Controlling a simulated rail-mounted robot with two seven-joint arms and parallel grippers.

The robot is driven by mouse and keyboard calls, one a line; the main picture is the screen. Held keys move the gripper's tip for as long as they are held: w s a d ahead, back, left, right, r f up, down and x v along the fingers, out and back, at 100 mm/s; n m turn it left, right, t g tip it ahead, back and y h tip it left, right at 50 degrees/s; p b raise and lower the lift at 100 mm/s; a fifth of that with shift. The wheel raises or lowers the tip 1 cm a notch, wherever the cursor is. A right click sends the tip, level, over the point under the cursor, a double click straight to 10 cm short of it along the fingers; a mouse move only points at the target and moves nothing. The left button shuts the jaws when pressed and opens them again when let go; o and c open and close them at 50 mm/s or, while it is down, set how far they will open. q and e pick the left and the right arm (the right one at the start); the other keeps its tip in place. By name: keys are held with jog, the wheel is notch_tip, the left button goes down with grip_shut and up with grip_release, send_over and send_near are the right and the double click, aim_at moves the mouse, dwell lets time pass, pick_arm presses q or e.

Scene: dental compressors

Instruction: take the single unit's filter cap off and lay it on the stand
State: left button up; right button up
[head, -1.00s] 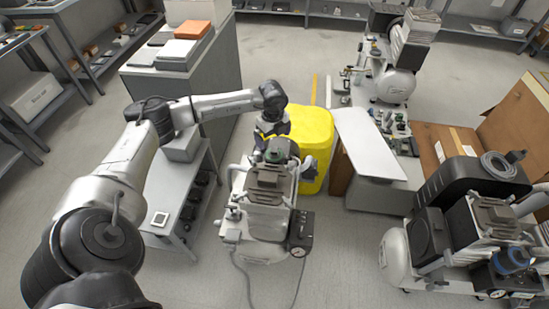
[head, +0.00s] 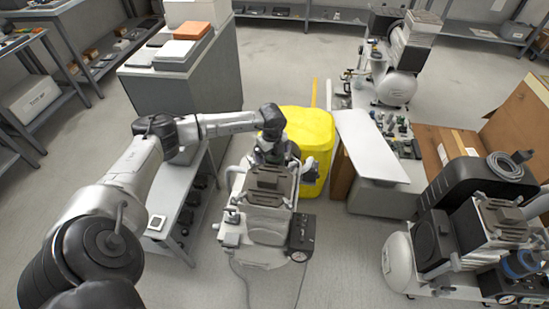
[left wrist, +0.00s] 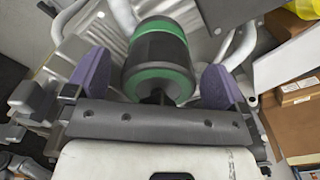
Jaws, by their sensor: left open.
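The single unit (head: 258,217) stands on the floor in the middle of the head view, with a ribbed top and a gauge at its front right. Its filter cap (left wrist: 158,48), black with green bands, shows in the left wrist view. In the head view my left gripper hides the cap. My left gripper (head: 276,158) is over the unit's far end. In the left wrist view its two purple fingers (left wrist: 157,75) are open on either side of the cap, with a gap on each side. My right gripper is not in view. A low grey stand (head: 172,190) is left of the unit.
A small white square item (head: 156,222) lies on the low stand's near end. A yellow bin (head: 312,135) is close behind the unit. A white-topped bench (head: 368,145) and a twin compressor (head: 470,225) are to the right. A hose lies on the floor in front.

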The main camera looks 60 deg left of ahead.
pick_arm(q)
jog(key=shift+r, duration=0.1)
jog(key=c, duration=0.9)
jog(key=shift+r, duration=0.1)
jog(key=shift+c, duration=0.2)
